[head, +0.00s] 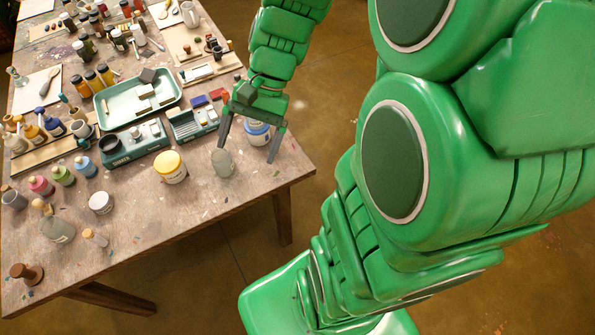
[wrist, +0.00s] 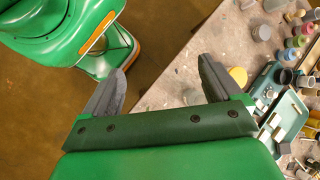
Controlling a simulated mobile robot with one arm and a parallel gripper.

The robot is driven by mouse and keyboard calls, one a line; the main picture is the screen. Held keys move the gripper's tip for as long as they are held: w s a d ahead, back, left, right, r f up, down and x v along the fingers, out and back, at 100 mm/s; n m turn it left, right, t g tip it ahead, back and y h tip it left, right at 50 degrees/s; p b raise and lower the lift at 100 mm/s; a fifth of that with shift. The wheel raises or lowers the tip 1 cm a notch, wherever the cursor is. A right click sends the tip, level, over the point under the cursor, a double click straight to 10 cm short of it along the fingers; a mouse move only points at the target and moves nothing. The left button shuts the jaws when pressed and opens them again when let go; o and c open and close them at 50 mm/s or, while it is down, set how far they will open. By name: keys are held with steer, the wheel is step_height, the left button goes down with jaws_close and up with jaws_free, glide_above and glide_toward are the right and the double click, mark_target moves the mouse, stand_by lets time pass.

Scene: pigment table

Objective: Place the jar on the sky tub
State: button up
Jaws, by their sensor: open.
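A small grey, translucent jar (head: 222,164) stands upright on the table near its right front edge in the head view. The sky tub, a pale tub with blue on its top (head: 257,133), stands behind it and to the right, partly covered by my gripper. My gripper (head: 247,153) is open and empty, pointing down. In the head view its left finger shows just above the jar and its right finger to the right of the tub. In the wrist view the two fingers of my gripper (wrist: 160,70) are spread wide with nothing between them.
A yellow-lidded tub (head: 170,167) stands left of the jar; it also shows in the wrist view (wrist: 238,76). A white tub (head: 101,203) is farther left. A teal tray (head: 104,116) and several bottles fill the back. The front right tabletop (head: 215,202) is clear.

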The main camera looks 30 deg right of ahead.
steer(key=s+d+r+n+h, duration=0.1)
steer(key=s+r+n+h, duration=0.1)
steer(key=s, duration=0.4)
steer(key=s+d+r+n+t+h, duration=0.1)
steer(key=s+d+r+n+h, duration=0.1)
steer(key=s+n+h, duration=0.2)
steer(key=s+n, duration=0.1)
steer(key=s, duration=0.2)
steer(key=shift+d, duration=0.15)
